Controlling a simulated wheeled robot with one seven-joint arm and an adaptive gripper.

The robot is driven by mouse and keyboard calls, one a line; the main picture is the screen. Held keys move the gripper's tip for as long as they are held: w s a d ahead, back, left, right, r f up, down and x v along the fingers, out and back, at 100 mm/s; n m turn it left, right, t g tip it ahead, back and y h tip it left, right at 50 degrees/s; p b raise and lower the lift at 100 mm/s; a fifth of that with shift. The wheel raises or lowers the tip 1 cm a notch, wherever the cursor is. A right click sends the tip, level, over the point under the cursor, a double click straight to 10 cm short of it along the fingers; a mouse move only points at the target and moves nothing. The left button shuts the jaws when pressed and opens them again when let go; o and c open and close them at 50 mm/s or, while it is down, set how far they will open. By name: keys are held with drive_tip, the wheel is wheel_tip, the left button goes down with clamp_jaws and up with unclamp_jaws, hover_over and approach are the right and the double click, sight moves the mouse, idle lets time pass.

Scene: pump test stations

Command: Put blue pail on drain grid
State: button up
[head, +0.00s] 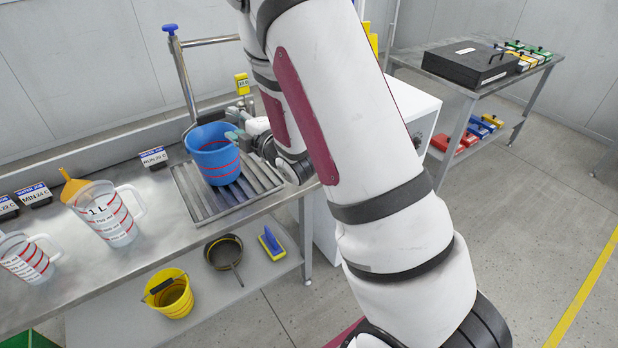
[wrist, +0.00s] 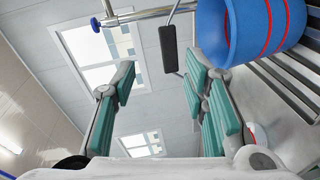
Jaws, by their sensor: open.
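The blue pail (head: 213,155) with red bands stands upright on the slatted drain grid (head: 188,201) beside the tap. My gripper (head: 241,128) is at the pail's right side near the rim, partly hidden by my arm. In the wrist view, the open gripper (wrist: 160,77) has teal pads spread apart with nothing held between them. The pail (wrist: 245,30) is there at upper right, outside the jaws and close to one finger. The pail's dark handle grip (wrist: 168,48) shows past the gap between the fingers. Grid slats (wrist: 285,85) show below the pail.
A blue-topped tap (head: 180,65) stands behind the grid. Clear measuring jugs (head: 106,214) stand to the left on the bench. A yellow pail (head: 170,293), dark pan (head: 224,252) and blue brush (head: 271,243) are on the lower shelf. A black case (head: 470,64) sits on a side table.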

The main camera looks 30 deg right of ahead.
drive_tip(key=s+d+r+m+g+h, duration=0.1)
drive_tip(key=s+r+m+g+h, duration=0.3)
drive_tip(key=s+r+m, duration=0.55)
drive_tip(key=s+a+r+m+g+y, duration=0.1)
drive_tip(key=s+m+g, duration=0.3)
drive_tip(key=s, duration=1)
drive_tip(key=s+a+r+m+g+y, duration=0.1)
drive_tip(key=s+a+m+g, duration=0.2)
drive_tip(key=s, duration=1.2)
drive_tip(key=shift+a+m+g, duration=0.3)
drive_tip(key=shift+m+g, duration=0.25)
drive_tip(key=shift+g, duration=0.15)
drive_tip(key=shift+r, duration=0.1)
drive_tip(key=shift+r+p, duration=0.3)
drive_tip(key=shift+r, duration=0.15)
